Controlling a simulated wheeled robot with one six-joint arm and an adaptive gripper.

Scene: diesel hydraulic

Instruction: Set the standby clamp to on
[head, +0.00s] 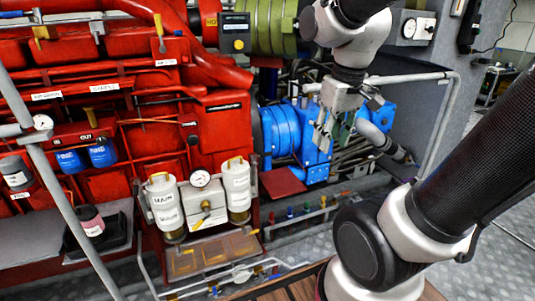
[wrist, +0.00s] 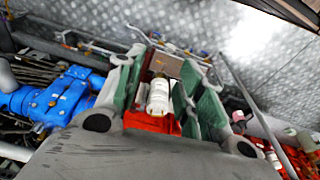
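Two white canisters stand side by side at the front of the red engine in the head view. The left one is labelled MAIN (head: 165,206). The right canister (head: 237,190) has a label too small to read and a yellow clamp (head: 236,163) at its top; the clamp's setting cannot be made out. My gripper (head: 328,141) is in front of the blue housing, up and right of the canisters, apart from them. In the wrist view my gripper (wrist: 165,68) is open and empty, with green pads. A white canister (wrist: 158,97) shows beyond and between the fingers.
A gauge (head: 200,179) and a valve block with a yellow handle (head: 206,206) sit between the canisters. The blue housing (head: 285,131), a grey rail (head: 455,100) and pipes surround my gripper. A drip tray (head: 212,251) lies below the canisters.

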